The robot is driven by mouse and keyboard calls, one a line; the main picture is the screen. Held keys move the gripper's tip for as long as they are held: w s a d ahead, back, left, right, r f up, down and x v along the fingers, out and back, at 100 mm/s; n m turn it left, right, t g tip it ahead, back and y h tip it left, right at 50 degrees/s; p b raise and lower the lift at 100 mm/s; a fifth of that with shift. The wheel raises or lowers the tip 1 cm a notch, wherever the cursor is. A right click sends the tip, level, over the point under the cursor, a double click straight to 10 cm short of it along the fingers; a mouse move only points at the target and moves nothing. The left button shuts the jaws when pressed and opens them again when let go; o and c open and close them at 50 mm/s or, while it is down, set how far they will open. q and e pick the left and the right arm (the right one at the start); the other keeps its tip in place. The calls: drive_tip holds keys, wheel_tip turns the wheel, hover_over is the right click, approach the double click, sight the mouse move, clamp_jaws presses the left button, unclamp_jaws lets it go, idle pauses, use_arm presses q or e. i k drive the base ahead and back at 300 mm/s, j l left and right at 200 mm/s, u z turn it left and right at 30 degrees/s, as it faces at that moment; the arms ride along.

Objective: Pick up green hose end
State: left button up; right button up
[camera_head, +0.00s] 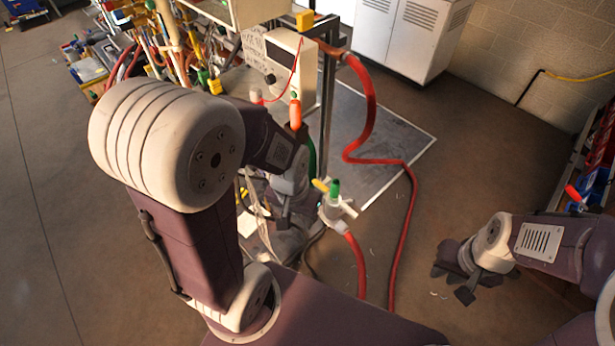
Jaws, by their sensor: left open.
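A short stretch of green hose (312,158) shows beside the upright metal post, just right of my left wrist. Its end is hidden, and I cannot tell where it finishes. My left gripper (284,217) points down below the green hose, left of a white valve fitting (334,208). It is open; its fingertips are dark and partly lost against the clutter, and I see nothing held in it. My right gripper (455,283) hangs over bare floor at the right, well away from the hose. Its jaw gap is unclear.
The white valve has green and yellow handles and a red hose (356,262) below. Another red hose (368,105) loops down over the grey mat (395,130). A white boxed unit (290,68) stands behind my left arm. Open floor lies at the right.

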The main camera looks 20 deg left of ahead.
sight(333, 197)
drive_tip(key=u, duration=0.55)
drive_tip(key=i+l+u, duration=0.1)
drive_tip(key=u, duration=0.3)
drive_tip(key=l+u, duration=0.35)
drive_tip(key=i+l+u, duration=0.1)
drive_tip(key=u, duration=0.3)
drive_tip(key=l+u, duration=0.4)
drive_tip(key=k+j, duration=0.05)
drive_tip(key=j, duration=0.05)
